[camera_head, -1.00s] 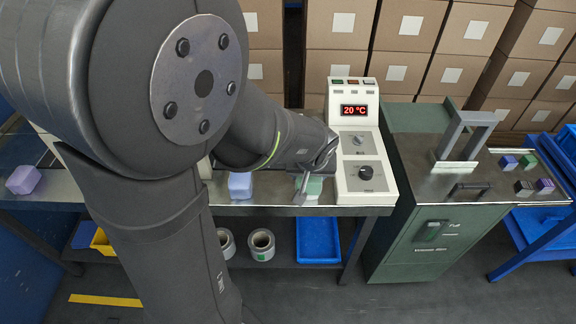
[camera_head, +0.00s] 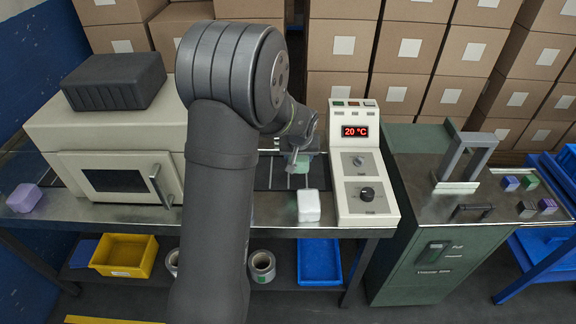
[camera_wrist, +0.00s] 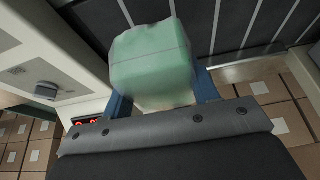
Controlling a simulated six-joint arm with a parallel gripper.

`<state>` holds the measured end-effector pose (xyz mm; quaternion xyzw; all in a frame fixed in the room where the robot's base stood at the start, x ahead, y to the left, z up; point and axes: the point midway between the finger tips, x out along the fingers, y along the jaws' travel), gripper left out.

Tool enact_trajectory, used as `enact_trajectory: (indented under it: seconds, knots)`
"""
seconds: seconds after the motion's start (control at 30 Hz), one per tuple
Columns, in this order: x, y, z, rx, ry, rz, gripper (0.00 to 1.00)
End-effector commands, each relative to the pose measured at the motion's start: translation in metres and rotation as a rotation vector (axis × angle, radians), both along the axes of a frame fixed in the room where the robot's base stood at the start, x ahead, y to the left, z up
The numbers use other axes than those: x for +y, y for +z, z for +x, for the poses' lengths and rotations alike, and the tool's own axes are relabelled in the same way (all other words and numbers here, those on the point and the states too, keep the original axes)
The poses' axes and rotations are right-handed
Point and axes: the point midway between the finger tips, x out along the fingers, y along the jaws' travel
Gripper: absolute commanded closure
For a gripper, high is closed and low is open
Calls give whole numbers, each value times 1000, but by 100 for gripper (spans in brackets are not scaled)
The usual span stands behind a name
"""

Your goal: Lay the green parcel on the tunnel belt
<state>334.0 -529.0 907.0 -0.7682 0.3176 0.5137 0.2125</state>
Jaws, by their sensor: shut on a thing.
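The green parcel (camera_wrist: 150,55) is held between the blue fingers of my gripper (camera_wrist: 160,82) in the wrist view, with a finger on each side. In the head view the green parcel (camera_head: 303,162) is partly hidden by my gripper (camera_head: 297,157). The dark tunnel belt (camera_head: 268,176) with pale cross lines lies around and below it, left of the control console. The belt (camera_wrist: 235,30) also shows behind the parcel in the wrist view. I cannot tell whether the parcel touches the belt.
The control console (camera_head: 366,206) stands close on the right. A white parcel (camera_head: 309,206) sits on the bench in front of the belt. A pale cabinet with a windowed door (camera_head: 118,182) and a lilac parcel (camera_head: 25,198) are left. Cartons (camera_head: 340,45) stack behind.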

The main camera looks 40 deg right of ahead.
Motion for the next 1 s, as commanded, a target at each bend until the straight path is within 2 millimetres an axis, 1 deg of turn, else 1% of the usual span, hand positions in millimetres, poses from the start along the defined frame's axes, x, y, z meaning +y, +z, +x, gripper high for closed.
enact_trajectory:
  seconds: [0.03, 0.1, 0.23, 0.37, 0.6, 0.63, 0.87, 1.0]
  knots:
    - [1, -7, 12, 0, 4, 1, 74]
    - [2, -14, 23, 1, 2, -1, 74]
    - [2, -21, 35, -1, 0, -1, 74]
    - [3, -27, 38, 0, -1, 0, 74]
    - [3, -59, 37, 0, -1, 1, 74]
    - [3, -62, 38, 0, -1, 0, 74]
    - [2, -62, 38, -1, -1, -2, 74]
    - [2, -66, 37, -1, -1, -2, 74]
